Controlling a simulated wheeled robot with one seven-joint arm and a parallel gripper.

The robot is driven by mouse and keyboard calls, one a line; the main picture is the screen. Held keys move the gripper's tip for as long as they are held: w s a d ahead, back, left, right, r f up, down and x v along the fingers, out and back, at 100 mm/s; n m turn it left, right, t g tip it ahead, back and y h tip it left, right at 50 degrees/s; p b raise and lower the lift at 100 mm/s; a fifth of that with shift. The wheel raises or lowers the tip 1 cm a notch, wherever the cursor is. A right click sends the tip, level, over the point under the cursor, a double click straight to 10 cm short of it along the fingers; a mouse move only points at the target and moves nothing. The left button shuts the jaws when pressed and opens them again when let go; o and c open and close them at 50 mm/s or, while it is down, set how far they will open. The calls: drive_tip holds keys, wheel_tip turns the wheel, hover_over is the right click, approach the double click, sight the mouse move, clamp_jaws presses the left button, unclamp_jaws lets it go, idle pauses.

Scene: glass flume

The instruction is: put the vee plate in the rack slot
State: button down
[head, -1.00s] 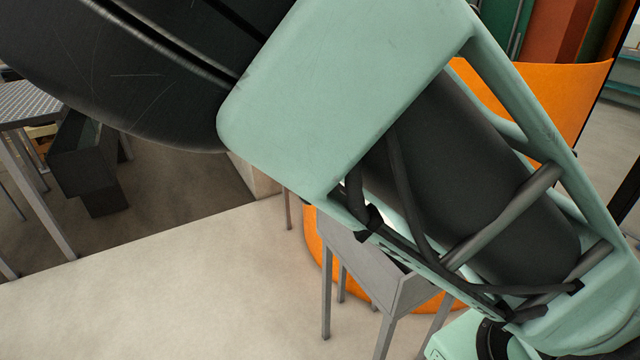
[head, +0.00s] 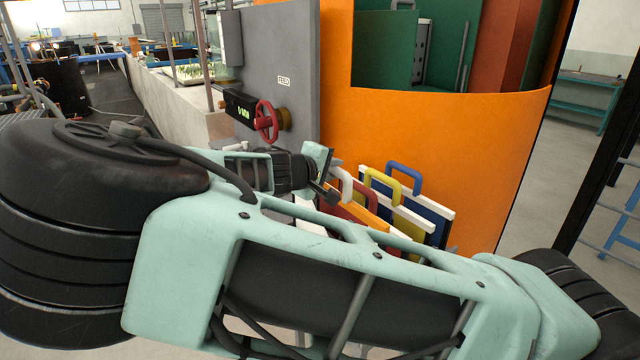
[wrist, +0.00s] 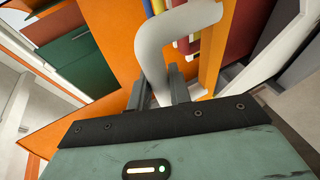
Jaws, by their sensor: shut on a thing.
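My gripper (head: 326,188) is shut on a thick white handle (head: 343,184), which I take to be the vee plate's. The handle also shows in the wrist view (wrist: 155,50), curving up and right from between the fingers (wrist: 163,92). The plate's body is mostly hidden behind my arm and gripper, so I cannot make out a vee shape. Just right of it, plates with a yellow handle (head: 370,178) and a blue handle (head: 405,170) stand upright side by side, with a red one near. Their rack and any free slot are hidden by my arm.
A large curved orange wall (head: 430,125) stands close behind the plates. A grey panel (head: 282,80) with a red handwheel (head: 266,122) is at the left of it. A dark upright post (head: 610,140) is at the right. Open floor lies beyond it.

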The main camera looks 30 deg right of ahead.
drive_tip(key=shift+f, duration=2.8)
drive_tip(key=c, duration=1.3)
unclamp_jaws()
